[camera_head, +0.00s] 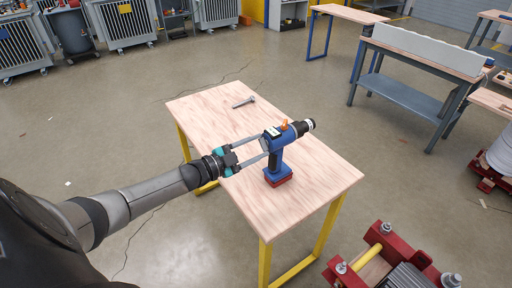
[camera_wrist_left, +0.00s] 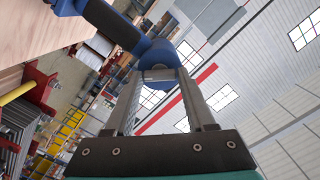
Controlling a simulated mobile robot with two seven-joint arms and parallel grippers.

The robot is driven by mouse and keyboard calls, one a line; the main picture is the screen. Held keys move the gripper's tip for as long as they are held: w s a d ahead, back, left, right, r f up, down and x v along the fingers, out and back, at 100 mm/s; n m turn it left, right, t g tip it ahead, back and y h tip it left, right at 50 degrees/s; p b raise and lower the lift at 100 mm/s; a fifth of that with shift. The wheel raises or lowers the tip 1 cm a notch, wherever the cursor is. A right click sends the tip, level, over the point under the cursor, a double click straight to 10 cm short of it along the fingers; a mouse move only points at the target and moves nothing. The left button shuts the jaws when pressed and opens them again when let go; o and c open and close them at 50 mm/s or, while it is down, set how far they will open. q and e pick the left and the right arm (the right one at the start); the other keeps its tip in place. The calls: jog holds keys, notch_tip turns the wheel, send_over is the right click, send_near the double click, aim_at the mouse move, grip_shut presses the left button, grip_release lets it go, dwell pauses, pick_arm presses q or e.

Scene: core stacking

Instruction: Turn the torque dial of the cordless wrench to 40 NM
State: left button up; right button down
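The cordless wrench (camera_head: 276,160) stands upright on the wooden table on its red-bottomed base, its black nose pointing right. It has a blue body and an orange part on top. My left gripper (camera_head: 265,146) reaches it from the left, with its two long fingers apart at the rear of the body. In the left wrist view, the fingers (camera_wrist_left: 162,78) lie on either side of the wrench's round blue rear end (camera_wrist_left: 158,56). I cannot tell whether they touch it. The torque dial's setting is not readable. My right gripper is not in view.
A metal bolt-like piece (camera_head: 244,101) lies on the far part of the table (camera_head: 205,108). The table's near right part is clear. A red frame with a yellow bar (camera_head: 372,254) stands at the lower right. Workbenches (camera_head: 415,98) stand farther back.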

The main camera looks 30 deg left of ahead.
pick_arm(q)
jog(key=o, duration=0.4)
jog(key=p+v, duration=0.2)
jog(key=v, duration=1.3)
jog(key=shift+s+a, duration=0.1)
dwell(0.3)
